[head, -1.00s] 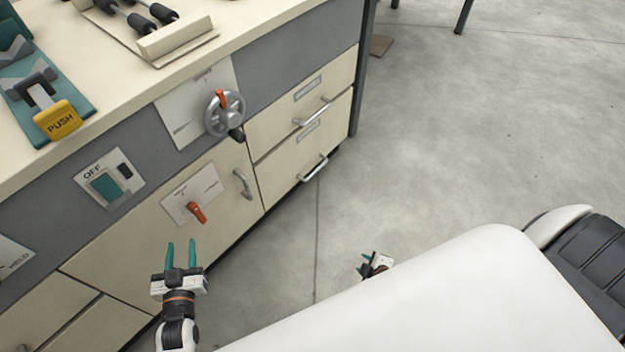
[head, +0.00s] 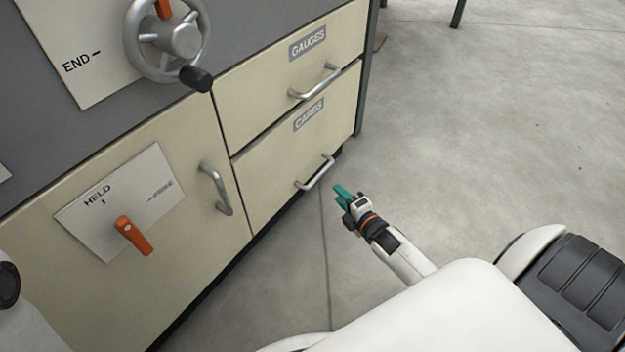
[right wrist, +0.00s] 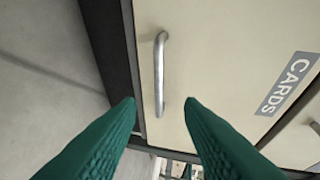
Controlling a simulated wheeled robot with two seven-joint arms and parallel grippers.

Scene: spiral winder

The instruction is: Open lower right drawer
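The lower right drawer (head: 273,170) is shut and carries a CARDS label (head: 309,115) and a silver bar handle (head: 316,173). My right gripper (head: 340,194) is just right of and short of this handle, apart from it. In the right wrist view the green fingers of my right gripper (right wrist: 163,103) are spread wide with nothing between them. The drawer handle (right wrist: 160,75) stands upright in that picture, ahead of and between the fingertips. My left gripper is not in view; a white part of my arm shows at the lower left edge.
The GAUGES drawer (head: 295,80), shut, is directly above. To the left are a door with a silver handle (head: 216,188), an orange HELD/FREE lever (head: 133,236) and a handwheel (head: 168,40). The floor (head: 480,140) right of the cabinet is clear.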

